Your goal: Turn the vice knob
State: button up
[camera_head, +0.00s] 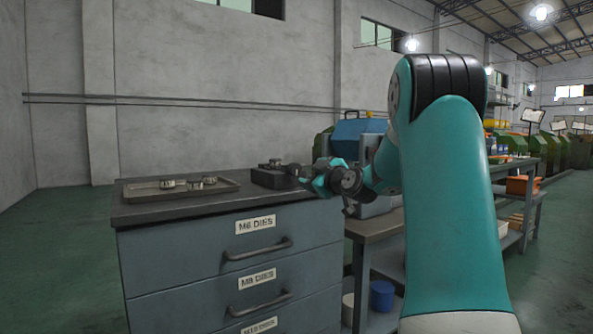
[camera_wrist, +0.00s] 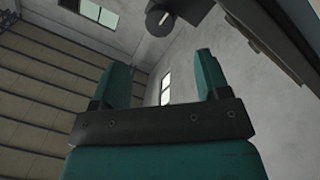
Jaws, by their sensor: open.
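A small dark vice (camera_head: 272,177) sits on top of the drawer cabinet, near its back right corner, with a metal piece on it.
A metal tray (camera_head: 228,187) with several small parts lies on the left of the cabinet top. The cabinet (camera_head: 190,266) has labelled drawers with handles. A workbench (camera_head: 372,226) with a blue toolbox (camera_head: 345,133) stands to the right, partly behind my arm. The floor at left is clear.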

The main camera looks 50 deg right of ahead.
aim_at(296, 170)
jog(key=x, duration=1)
jog(key=shift+p, duration=0.3)
jog(key=c, duration=0.9)
